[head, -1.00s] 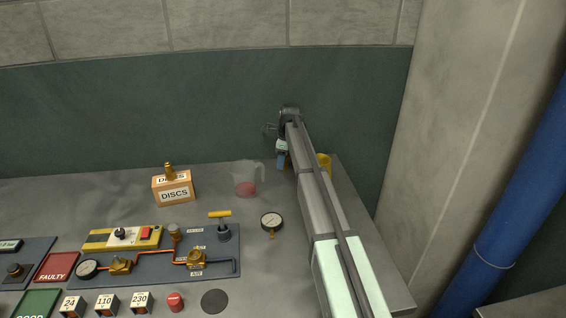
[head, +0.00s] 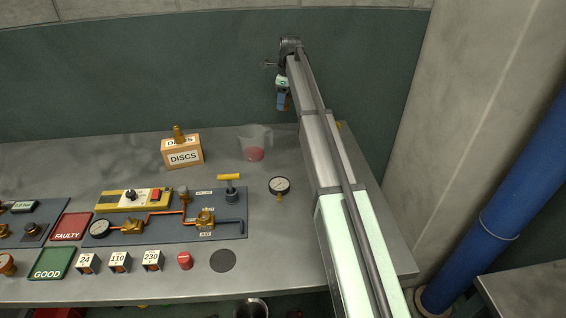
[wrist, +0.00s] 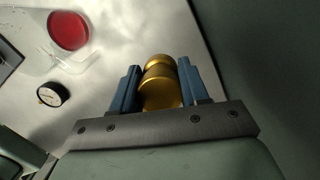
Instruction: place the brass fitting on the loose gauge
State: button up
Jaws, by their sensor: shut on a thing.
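My gripper (wrist: 158,67) is shut on a brass fitting (wrist: 161,88), held between its blue fingers in the wrist view. In the head view my gripper (head: 282,100) is above the back of the bench, and the fitting is hard to make out there. The loose gauge (head: 279,185), round with a white dial, black rim and short brass stem, lies on the bench right of the panel. It also shows at the left of the wrist view (wrist: 53,95). The fitting is well apart from the gauge.
A clear jug (head: 256,145) with red contents stands behind the gauge. A DISCS box (head: 184,156) with a brass piece on top stands further left. The piped panel (head: 170,230) lies left of the gauge. Bare bench surrounds the gauge's right side.

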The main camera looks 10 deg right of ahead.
jog(key=s+a+r, duration=0.3)
jog(key=s+a, duration=0.1)
jog(key=s, duration=0.1)
jog(key=n, duration=0.2)
send_over(277, 186)
notch_tip(277, 186, down, 2)
jog(key=shift+d+f, duration=0.15)
jog(key=shift+f, duration=2.3)
jog(key=shift+d+f, duration=0.1)
jog(key=shift+f, duration=2.3)
jog(key=shift+f, duration=0.2)
jog(key=o, duration=1.2)
jog(key=shift+r, duration=0.15)
notch_tip(277, 186, up, 12)
jog(key=d, duration=0.1)
jog(key=shift+s+d, duration=0.2)
jog(key=shift+d, duration=0.05)
